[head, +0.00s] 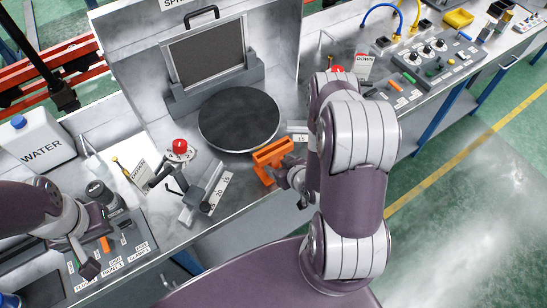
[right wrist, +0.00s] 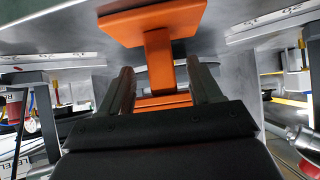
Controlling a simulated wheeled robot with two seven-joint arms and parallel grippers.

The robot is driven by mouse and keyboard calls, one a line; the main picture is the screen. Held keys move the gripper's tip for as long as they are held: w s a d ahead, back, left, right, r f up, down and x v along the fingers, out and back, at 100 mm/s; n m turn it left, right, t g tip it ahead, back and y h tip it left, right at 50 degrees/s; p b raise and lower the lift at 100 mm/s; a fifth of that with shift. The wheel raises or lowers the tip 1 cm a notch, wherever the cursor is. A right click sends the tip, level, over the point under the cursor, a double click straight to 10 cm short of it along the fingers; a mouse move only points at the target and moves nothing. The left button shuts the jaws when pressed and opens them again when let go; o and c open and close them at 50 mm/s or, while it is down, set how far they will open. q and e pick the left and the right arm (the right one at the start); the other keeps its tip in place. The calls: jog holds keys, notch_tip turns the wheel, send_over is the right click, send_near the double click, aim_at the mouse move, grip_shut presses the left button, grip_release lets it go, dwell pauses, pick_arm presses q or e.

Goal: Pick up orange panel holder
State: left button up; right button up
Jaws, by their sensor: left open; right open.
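The orange panel holder (head: 270,158) stands at the front edge of the grey workbench, just in front of a round black disc (head: 239,119). My right gripper (head: 287,176) is at the holder's near side, with its jaws open. In the right wrist view the holder (right wrist: 158,60) shows a flat orange plate and a stem. The stem lies between the two spread fingers of the gripper (right wrist: 164,78), with gaps visible on both sides. My left gripper (head: 93,238) is open and empty over the control panel at the lower left, far from the holder.
A framed dark panel (head: 206,53) stands behind the disc. A red button (head: 179,147) and a grey clamp fixture (head: 203,192) are left of the holder. A water container (head: 36,142) stands at far left. My right arm covers part of the bench right of the holder.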

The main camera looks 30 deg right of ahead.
aim_at(276, 162)
jog(key=p+x, duration=0.1)
jog(key=x, duration=0.3)
jog(key=shift+w+f, duration=0.1)
jog(key=c, duration=1)
grip_shut()
